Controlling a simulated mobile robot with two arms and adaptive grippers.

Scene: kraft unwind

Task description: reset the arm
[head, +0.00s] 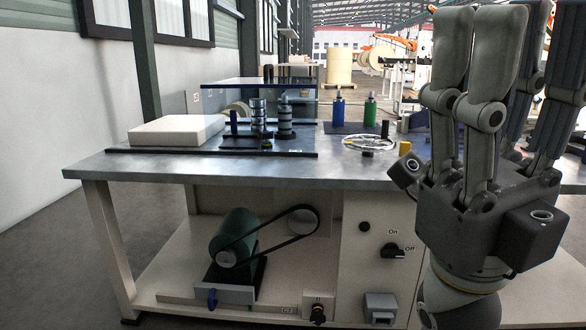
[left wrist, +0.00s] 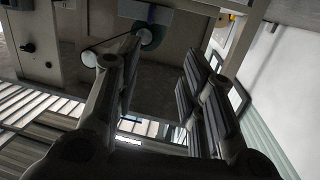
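My right gripper (head: 500,75) stands large at the right of the head view, fingers pointing up. Its fingers are spread apart with nothing between them. It is in front of the right part of the workbench and hides that end. My left gripper (left wrist: 160,65) shows in the left wrist view, where the picture is upside down. Its fingers are apart and empty, with the bench's lower part beyond them. The left arm is not in the head view.
A metal-topped workbench (head: 120,168) carries a white block (head: 177,131), a blue bottle (head: 338,108), a green bottle (head: 370,110) and a handwheel (head: 369,143). Below are a green motor (head: 236,236) with a belt and a black switch (head: 393,250). The floor at left is clear.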

